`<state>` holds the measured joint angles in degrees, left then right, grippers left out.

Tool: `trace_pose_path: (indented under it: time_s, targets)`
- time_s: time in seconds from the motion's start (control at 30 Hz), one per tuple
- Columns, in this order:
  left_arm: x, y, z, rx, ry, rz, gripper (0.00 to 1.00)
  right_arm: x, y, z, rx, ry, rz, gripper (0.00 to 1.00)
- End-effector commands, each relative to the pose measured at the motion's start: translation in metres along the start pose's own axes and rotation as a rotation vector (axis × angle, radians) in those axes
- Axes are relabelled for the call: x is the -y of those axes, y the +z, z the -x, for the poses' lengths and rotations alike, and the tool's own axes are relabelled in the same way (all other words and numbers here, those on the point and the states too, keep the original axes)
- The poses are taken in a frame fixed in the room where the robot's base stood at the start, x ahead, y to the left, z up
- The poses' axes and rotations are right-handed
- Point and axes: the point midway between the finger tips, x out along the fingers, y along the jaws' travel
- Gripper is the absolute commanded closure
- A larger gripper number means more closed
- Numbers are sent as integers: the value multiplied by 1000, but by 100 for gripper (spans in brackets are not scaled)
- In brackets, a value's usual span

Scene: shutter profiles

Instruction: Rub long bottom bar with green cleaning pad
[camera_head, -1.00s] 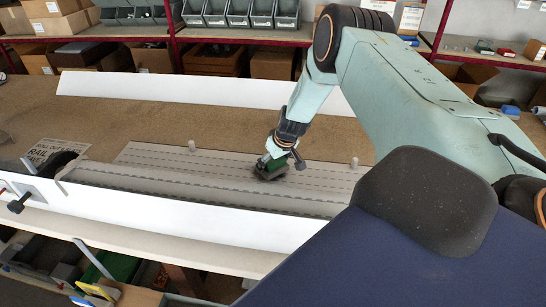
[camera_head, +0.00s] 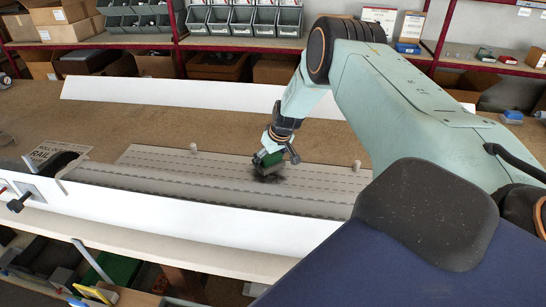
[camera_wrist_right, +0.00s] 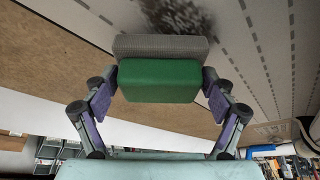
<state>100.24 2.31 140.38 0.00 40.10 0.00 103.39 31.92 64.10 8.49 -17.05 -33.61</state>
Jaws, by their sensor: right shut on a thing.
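My right gripper (camera_head: 272,155) is shut on the green cleaning pad (camera_head: 265,160). The right wrist view shows the pad's green body (camera_wrist_right: 160,82) between the two fingers, with a grey layer (camera_wrist_right: 160,47) on its far side. The pad is at a dark smudge (camera_head: 268,178) on the pale grey slotted shutter profiles; the smudge also shows just past the pad in the right wrist view (camera_wrist_right: 182,16). I cannot tell if pad and surface touch. A long grey bar (camera_head: 200,190) runs along the profiles' front side. My left gripper is out of view.
Another long white strip (camera_head: 170,92) lies at the back. Small pegs (camera_head: 193,147) stand by the profiles. The brown bench top (camera_head: 150,125) behind is clear.

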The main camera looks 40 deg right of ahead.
Motion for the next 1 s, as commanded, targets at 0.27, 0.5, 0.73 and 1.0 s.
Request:
trace_pose_path:
  time_s: [0.27,0.5,0.73,1.0]
  targets:
    - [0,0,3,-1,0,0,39,16,15,-1,2,-3,3,41]
    - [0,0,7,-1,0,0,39,25,22,0,0,-3,4,41]
    - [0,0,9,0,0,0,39,30,26,1,1,-4,6,41]
    - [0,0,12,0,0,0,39,44,40,6,2,-4,5,41]
